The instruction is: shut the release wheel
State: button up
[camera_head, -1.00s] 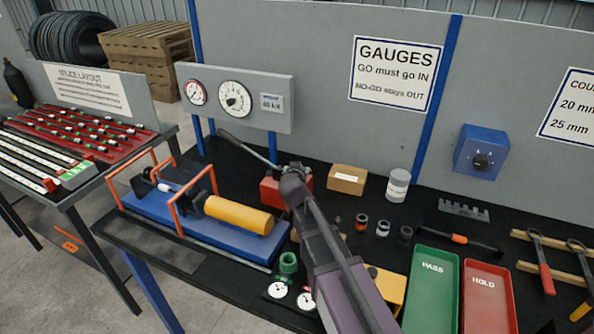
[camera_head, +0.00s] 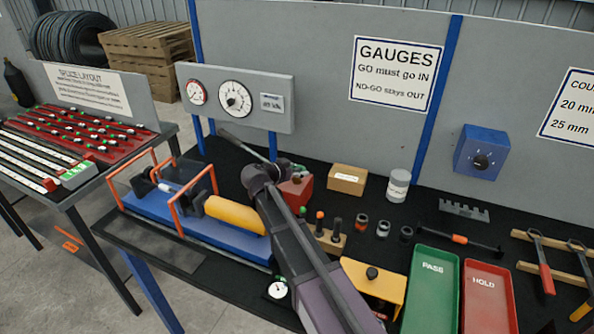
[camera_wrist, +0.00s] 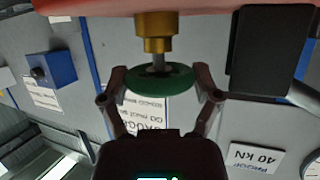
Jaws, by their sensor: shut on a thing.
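The release wheel (camera_wrist: 150,82) is a green disc on a short stem under a brass fitting (camera_wrist: 155,32) in the wrist view. My gripper (camera_wrist: 161,76) has one finger on each side of the wheel's rim and is shut on it. The fitting joins a red body above it, which seems to be the red pump (camera_head: 297,190) beside my arm in the head view. How far the wheel is turned cannot be told.
The pump's long lever (camera_head: 243,144) slants up to the left. The blue press bed (camera_head: 150,205) with its yellow cylinder (camera_head: 234,214) lies left of my arm. A gauge panel (camera_head: 283,88) stands behind.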

jog(key=m+g+h, duration=0.2)
jog(key=m, duration=0.1)
jog(key=shift+w+a+g, duration=0.1)
jog(key=shift+g, duration=0.3)
jog(key=shift+m+g+h, duration=0.6)
jog(key=shift+m+g, duration=0.1)
jog(key=o, duration=0.9)
jog(key=shift+f, duration=0.1)
jog(key=shift+o, duration=0.2)
jog(key=shift+n+t, duration=0.3)
jog(key=shift+t, duration=0.1)
